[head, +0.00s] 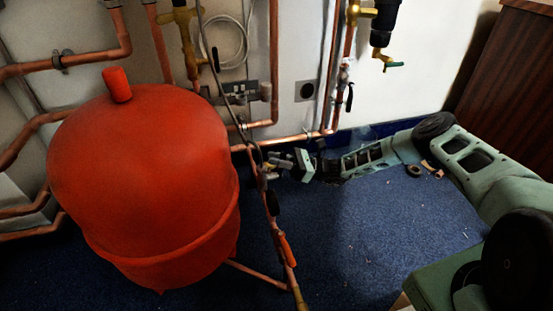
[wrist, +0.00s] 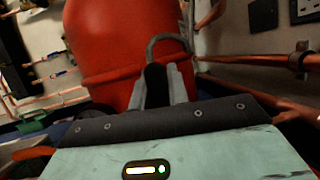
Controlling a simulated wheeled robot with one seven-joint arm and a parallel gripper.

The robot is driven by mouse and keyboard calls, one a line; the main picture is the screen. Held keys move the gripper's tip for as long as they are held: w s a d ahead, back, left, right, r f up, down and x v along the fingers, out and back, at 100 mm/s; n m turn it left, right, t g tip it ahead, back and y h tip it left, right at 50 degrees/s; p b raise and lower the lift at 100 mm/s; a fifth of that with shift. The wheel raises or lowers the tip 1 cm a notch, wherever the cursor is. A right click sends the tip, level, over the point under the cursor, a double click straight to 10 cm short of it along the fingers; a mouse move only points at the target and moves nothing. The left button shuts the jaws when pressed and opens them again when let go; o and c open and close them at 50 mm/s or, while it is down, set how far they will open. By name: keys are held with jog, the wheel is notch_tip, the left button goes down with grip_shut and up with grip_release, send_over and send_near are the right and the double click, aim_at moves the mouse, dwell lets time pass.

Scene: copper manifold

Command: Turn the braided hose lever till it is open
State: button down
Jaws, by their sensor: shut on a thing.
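The grey braided hose (head: 232,95) hangs down beside the red tank and ends at a fitting on the copper pipe near my gripper (head: 272,160). In the wrist view it arches (wrist: 168,39) just beyond my gripper (wrist: 160,82). A dark lever (wrist: 155,88) shows between the two grey fingers, which are shut on it. In the head view the lever is too small and too covered by the fingers to make out, so its angle cannot be told.
The big red tank (head: 145,180) stands close on the left. Below the fitting, a black handle (head: 273,202) and an orange handle (head: 287,250) sit on the sloping pipe. Copper pipes line the wall behind. Blue carpet (head: 390,235) is mostly clear.

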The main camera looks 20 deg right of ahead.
jog(key=shift+s+d+f+n, duration=0.15)
jog(key=shift+s+n, duration=0.1)
jog(key=shift+n, duration=0.25)
jog(key=c, duration=1.3)
grip_release()
jog(key=shift+c, duration=0.2)
jog(key=b+v, duration=0.8)
jog(key=v, duration=0.9)
jog(key=shift+w+f, duration=0.15)
jog(key=shift+w, duration=0.05)
jog(key=shift+g, duration=0.3)
